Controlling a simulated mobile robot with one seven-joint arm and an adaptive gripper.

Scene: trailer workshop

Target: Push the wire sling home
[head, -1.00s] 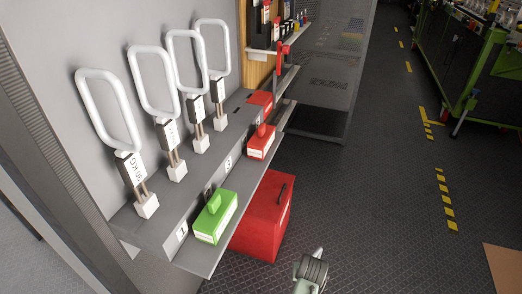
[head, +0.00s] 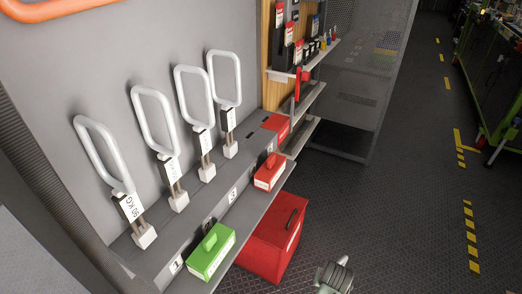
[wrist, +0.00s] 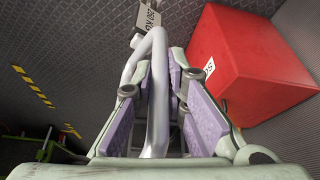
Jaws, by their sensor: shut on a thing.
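In the wrist view, my gripper (wrist: 160,88) is shut on a grey wire sling (wrist: 157,105). The sling's loop runs between the two purple-padded fingers, and its tag, reading 250 KG, shows at the top of the view. In the head view the held sling is not visible; only a part of my arm (head: 335,276) shows at the bottom edge. Each stands in a small pale block.
A green block (head: 210,257) and red blocks (head: 269,173) sit on the numbered ledge. A red box (head: 272,240) stands on the floor below, and also shows in the wrist view (wrist: 245,65). An orange loop (head: 45,8) is at the top left. The floor to the right is open.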

